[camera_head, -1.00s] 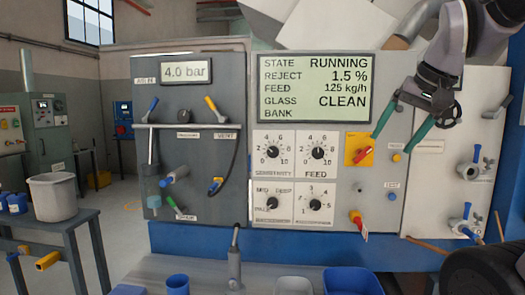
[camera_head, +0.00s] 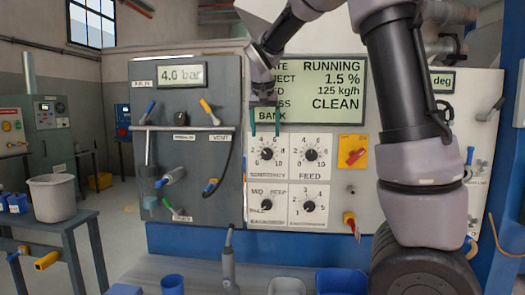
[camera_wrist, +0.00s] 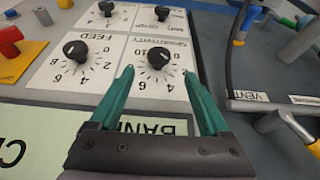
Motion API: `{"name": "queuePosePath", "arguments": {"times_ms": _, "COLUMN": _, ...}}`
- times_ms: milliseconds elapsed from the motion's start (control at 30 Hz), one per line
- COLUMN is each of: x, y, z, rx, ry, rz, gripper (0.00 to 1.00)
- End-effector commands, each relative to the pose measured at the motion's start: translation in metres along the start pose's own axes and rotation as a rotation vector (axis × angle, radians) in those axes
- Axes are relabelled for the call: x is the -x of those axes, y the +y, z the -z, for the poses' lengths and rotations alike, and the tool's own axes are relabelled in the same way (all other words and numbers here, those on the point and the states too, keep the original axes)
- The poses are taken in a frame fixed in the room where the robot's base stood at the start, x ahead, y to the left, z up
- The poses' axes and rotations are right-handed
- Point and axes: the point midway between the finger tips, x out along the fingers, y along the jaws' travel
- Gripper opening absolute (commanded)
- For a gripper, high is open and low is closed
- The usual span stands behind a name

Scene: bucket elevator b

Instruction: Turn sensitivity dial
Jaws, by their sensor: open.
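The sensitivity dial (camera_head: 267,154) is a black knob on a white plate with a printed number scale, upper left of a group of dials on the panel. It also shows in the wrist view (camera_wrist: 158,58), upside down, with its label beside it. My gripper (camera_head: 265,133) has green fingers, is open and empty, and points down in front of the panel just above the dial. In the wrist view the fingertips (camera_wrist: 157,72) lie on either side of the dial in the picture. I cannot tell how far they are from the panel.
The feed dial (camera_head: 311,155) is right of the sensitivity dial, with two more dials below. A red switch on a yellow plate (camera_head: 353,151) is further right. The display (camera_head: 335,92) reads RUNNING and is partly covered by my arm.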

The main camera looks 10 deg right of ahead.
Motion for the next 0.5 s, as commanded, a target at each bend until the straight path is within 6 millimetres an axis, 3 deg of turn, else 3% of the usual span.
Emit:
{"name": "queuePosePath", "arguments": {"times_ms": 300, "x": -0.06, "y": 0.001, "z": -0.001, "rx": -0.001, "ry": -0.002, "rz": -0.002, "gripper": 0.8}}
{"name": "queuePosePath", "arguments": {"times_ms": 500, "x": -0.077, "y": 0.0, "z": -0.001, "rx": 0.001, "ry": -0.002, "rz": 0.0, "gripper": 0.8}}
